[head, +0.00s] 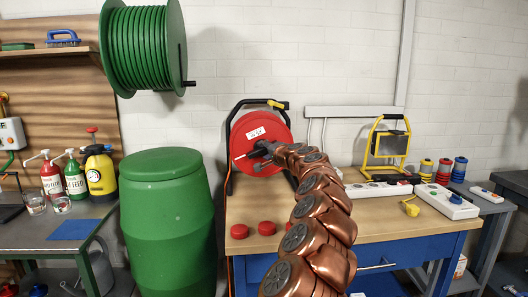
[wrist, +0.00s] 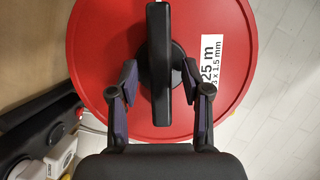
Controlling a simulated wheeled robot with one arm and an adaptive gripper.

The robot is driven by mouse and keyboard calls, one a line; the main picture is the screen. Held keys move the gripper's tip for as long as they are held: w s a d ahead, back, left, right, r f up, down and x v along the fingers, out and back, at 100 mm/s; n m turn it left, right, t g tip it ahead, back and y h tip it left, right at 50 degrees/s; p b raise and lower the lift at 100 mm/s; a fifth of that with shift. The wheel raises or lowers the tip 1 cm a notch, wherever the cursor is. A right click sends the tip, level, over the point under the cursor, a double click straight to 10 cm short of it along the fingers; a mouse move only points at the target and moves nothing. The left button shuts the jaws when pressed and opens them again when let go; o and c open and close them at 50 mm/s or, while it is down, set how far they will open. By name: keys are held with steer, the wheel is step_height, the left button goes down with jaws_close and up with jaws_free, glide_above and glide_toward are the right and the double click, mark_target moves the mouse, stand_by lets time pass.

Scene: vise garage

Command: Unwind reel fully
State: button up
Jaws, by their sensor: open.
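A red cable reel (head: 262,130) stands upright in a black frame on the wooden bench, with a white label on its face. The reel's red disc (wrist: 100,60) fills most of the wrist view, and its label reads 25 m. A black bar-shaped part (wrist: 158,50) sticks out in front of the disc's hub. My gripper (wrist: 160,78) is open, with one finger on each side of the black part and gaps between. In the head view my gripper (head: 258,152) is at the reel's face, and my arm hides part of it.
Three red round caps (head: 267,228) lie on the bench (head: 240,205) in front of the reel. A yellow work lamp (head: 388,145) and white power strips (head: 445,201) are at right. A green barrel (head: 168,225) stands close at left, below a green hose reel (head: 140,45).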

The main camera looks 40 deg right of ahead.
steer(key=shift+w+f, duration=0.1)
steer(key=shift+w, duration=0.4)
jaws_close()
stand_by(0.5)
